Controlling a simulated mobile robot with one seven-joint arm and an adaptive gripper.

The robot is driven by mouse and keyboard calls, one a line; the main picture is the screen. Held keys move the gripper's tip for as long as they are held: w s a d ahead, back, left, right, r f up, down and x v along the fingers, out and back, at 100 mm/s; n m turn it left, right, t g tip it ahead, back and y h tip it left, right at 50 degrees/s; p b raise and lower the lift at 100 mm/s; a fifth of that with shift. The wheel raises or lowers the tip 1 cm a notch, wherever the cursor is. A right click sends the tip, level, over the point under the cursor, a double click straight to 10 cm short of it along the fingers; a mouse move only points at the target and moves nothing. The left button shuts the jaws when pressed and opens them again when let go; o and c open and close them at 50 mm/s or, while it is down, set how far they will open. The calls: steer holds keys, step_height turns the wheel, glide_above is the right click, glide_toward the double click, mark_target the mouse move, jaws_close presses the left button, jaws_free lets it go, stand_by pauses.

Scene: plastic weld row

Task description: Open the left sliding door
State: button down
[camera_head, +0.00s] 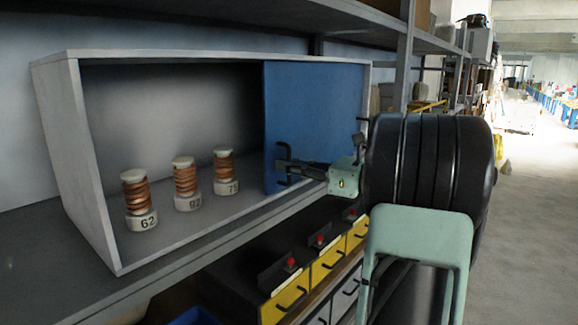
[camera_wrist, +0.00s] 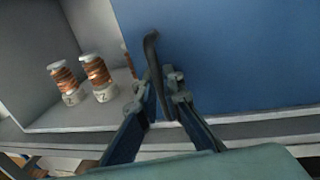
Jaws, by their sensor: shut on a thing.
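A pale cabinet (camera_head: 52,95) stands on a grey shelf. Its blue sliding door (camera_head: 318,105) covers the right part of the front, and the left part is open. The door also fills the right of the wrist view (camera_wrist: 235,60). A dark upright handle (camera_wrist: 153,62) sits near the door's left edge. My gripper (camera_head: 292,164) is at this handle, its two fingers (camera_wrist: 167,103) closed on it. In the open part stand three copper coils on white numbered bases: 62 (camera_head: 136,195), 92 (camera_head: 185,182) and 79 (camera_head: 225,172).
Yellow drawers (camera_head: 327,262) with dark handles and red knobs lie below the shelf. A metal shelf post (camera_head: 404,55) stands right of the cabinet. An overhead shelf (camera_head: 340,22) runs above it. The aisle floor (camera_head: 530,230) at right is clear.

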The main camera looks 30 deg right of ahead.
steer(key=c, duration=2.3)
jaws_free()
steer(key=shift+c, duration=0.2)
steer(key=shift+s, duration=0.1)
steer(key=v, duration=1.2)
